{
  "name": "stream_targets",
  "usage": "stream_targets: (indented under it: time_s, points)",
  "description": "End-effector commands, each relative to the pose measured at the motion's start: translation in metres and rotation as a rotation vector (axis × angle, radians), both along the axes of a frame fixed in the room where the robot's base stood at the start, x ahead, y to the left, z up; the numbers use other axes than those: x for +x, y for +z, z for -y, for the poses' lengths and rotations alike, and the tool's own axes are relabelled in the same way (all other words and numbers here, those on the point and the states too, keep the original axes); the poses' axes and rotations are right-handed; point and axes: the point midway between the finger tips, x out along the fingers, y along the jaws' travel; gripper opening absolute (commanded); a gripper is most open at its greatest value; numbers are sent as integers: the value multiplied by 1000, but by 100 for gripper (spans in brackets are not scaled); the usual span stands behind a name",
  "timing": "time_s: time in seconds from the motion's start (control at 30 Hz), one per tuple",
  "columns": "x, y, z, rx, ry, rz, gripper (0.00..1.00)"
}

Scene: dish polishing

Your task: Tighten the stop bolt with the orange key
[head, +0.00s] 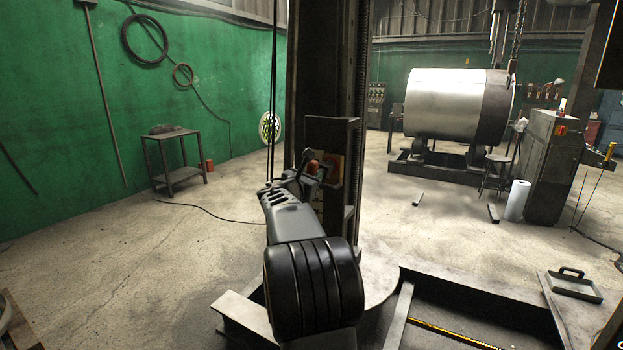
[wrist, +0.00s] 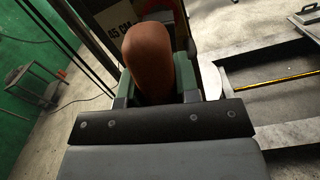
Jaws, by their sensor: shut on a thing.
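My gripper (head: 312,172) is at the end of my outstretched arm, in front of the dark steel column. In the wrist view its two greenish fingers (wrist: 156,80) are shut on a rounded orange-brown piece, which I take to be the orange key (wrist: 147,55). I cannot make out the stop bolt; the key and gripper cover the area ahead.
A dark steel column (head: 330,60) with an open bracket (head: 346,131) stands straight ahead. A plate marked "45 CM" (wrist: 117,20) is behind the key. A steel frame (head: 398,318) lies low at right. A small table (head: 171,133) stands far left, with open floor between.

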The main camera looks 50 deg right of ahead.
Motion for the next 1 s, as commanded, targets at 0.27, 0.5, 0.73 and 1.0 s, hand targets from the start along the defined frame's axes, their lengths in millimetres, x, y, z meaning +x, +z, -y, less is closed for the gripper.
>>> stream_targets:
  time_s: [0.27, 0.5, 0.73, 1.0]
  points:
    - [3, 1, 10, -1, 0, 0, 0]
    - [4, 1, 19, -1, -1, 0, 0]
    - [6, 1, 24, -2, 0, 1, 0]
    - [6, 0, 24, 0, 0, 9, 0]
